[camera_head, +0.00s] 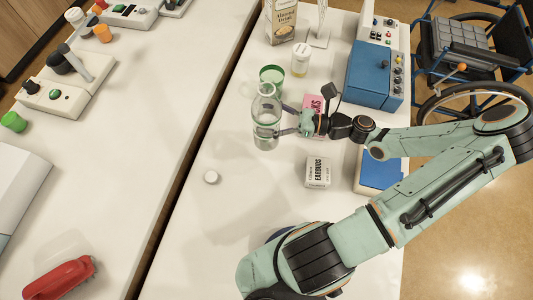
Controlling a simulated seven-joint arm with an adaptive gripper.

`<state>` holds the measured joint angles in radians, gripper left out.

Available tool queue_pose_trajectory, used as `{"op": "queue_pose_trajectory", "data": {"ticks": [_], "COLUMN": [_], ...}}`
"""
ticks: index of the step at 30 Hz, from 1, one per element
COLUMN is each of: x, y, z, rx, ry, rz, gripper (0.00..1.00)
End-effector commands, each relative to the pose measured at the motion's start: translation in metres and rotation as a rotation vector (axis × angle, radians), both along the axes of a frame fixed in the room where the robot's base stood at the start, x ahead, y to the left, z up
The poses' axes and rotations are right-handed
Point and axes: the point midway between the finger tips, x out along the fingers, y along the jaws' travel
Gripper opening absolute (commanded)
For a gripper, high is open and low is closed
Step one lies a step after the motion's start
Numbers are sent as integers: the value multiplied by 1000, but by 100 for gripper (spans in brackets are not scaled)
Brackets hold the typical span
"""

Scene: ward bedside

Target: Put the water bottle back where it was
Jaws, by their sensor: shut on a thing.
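The water bottle (265,115) is clear, with a rounded top, and looks upright on or just above the white table. I cannot tell whether its base touches the table. My gripper (279,130) reaches in from the right and is shut on the bottle's lower half. A green cup or can (271,76) stands right behind the bottle, partly hidden by its top.
A pink box (313,103) is behind my gripper, and an earbuds box (318,171) lies in front. A pill bottle (301,60), a carton (281,20) and a blue device (374,74) stand farther back. A dark gap separates the left table (130,130). The front-left of my table is clear.

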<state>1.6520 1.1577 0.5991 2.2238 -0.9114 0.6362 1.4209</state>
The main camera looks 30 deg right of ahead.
Motion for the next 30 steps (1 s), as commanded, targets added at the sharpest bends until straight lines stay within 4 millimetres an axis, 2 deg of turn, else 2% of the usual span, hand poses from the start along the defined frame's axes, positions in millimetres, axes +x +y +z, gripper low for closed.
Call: {"op": "queue_pose_trajectory", "data": {"ticks": [7,18,30], "x": [0,0,0], "y": [1,1,0], "z": [-38,-84,-90], "rx": [3,1,0], "ry": [0,-1,0], "rz": [0,1,0], "gripper": [21,21,21]}}
